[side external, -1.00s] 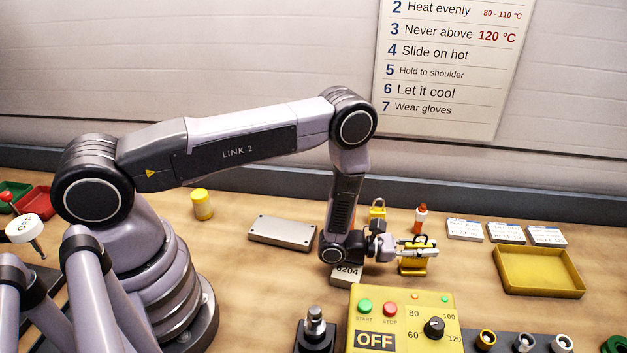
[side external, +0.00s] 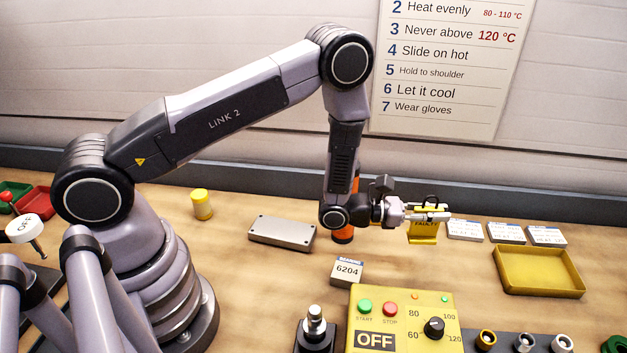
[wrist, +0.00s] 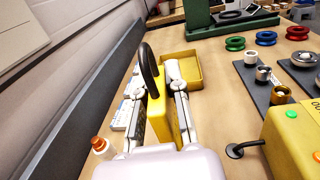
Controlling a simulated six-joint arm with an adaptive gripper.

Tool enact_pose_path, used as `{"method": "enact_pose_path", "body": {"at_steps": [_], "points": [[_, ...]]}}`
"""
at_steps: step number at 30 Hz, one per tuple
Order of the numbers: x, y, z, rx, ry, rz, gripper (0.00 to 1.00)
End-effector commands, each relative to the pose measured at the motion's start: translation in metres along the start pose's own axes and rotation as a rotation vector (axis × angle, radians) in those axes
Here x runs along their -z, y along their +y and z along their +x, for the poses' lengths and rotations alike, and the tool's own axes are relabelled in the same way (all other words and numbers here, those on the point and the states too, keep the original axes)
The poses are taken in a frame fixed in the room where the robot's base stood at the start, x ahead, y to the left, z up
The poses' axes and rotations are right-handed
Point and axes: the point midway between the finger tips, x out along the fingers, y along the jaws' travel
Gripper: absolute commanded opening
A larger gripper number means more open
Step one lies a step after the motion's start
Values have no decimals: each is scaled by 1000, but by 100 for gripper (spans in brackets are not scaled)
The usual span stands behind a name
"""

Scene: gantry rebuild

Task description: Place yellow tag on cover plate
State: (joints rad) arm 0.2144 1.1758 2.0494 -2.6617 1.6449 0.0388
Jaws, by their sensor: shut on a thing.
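The yellow tag (side external: 423,233), with dark lettering, is held upright in my gripper (side external: 430,213) above the bench. In the wrist view the yellow tag (wrist: 158,118) is between the two fingers of my gripper (wrist: 160,92), and its black loop rises above them. The cover plate (side external: 282,232) is a flat grey plate with holes near its corners. It lies on the bench left of my gripper, well apart from the tag, and is clear on top.
A yellow tray (side external: 540,272) and several white boxes (side external: 506,233) are at the right. A 6204 box (side external: 347,271) and a yellow control panel (side external: 405,318) are in front. A yellow jar (side external: 202,204) stands left of the plate. An orange-capped bottle (wrist: 101,146) is near my gripper.

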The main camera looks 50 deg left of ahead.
Motion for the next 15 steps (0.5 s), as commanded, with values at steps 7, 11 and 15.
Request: {"method": "enact_pose_path", "body": {"at_steps": [7, 11, 15], "points": [[-80, 0, 0, 0, -9, 4, 0], [-123, 0, 0, 0, -7, 4, 0], [-156, 0, 0, 0, -7, 4, 0]]}}
